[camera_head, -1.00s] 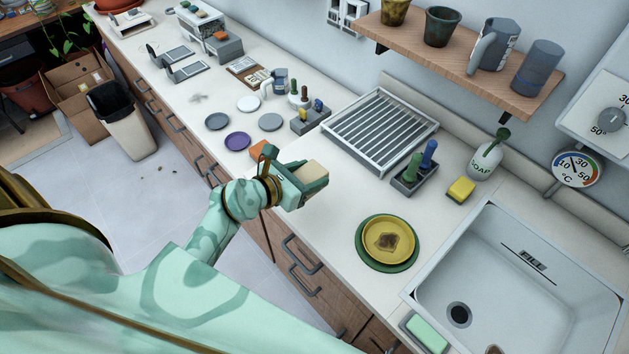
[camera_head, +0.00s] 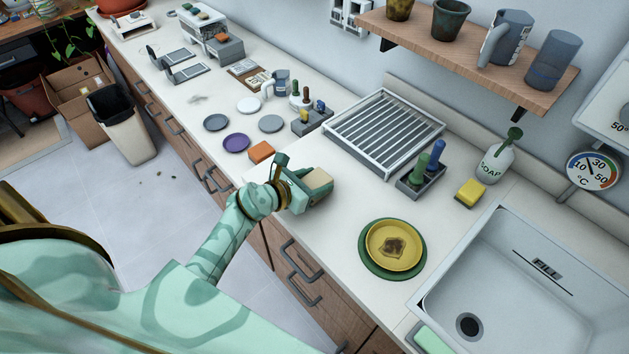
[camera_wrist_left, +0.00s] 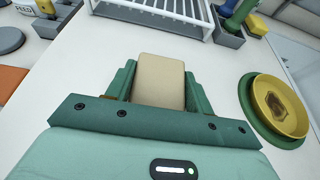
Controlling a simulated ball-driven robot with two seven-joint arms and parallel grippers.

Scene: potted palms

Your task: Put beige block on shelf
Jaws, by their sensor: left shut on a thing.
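The beige block (camera_head: 318,180) is held between the fingers of my left gripper (camera_head: 314,187), above the counter. In the left wrist view the block (camera_wrist_left: 160,81) sits between the two green fingers of the left gripper (camera_wrist_left: 158,88). The wooden shelf (camera_head: 470,57) is on the wall at the upper right, holding several pots and mugs. The block is apart from the shelf, lower and to its left. My right gripper is not in view.
A metal dish rack (camera_head: 382,134) stands behind the gripper. A yellow plate (camera_head: 396,231) on a green one, a brush caddy (camera_head: 421,182), a soap bottle (camera_head: 497,160) and a yellow sponge (camera_head: 470,193) lie to the right, near the sink (camera_head: 520,270).

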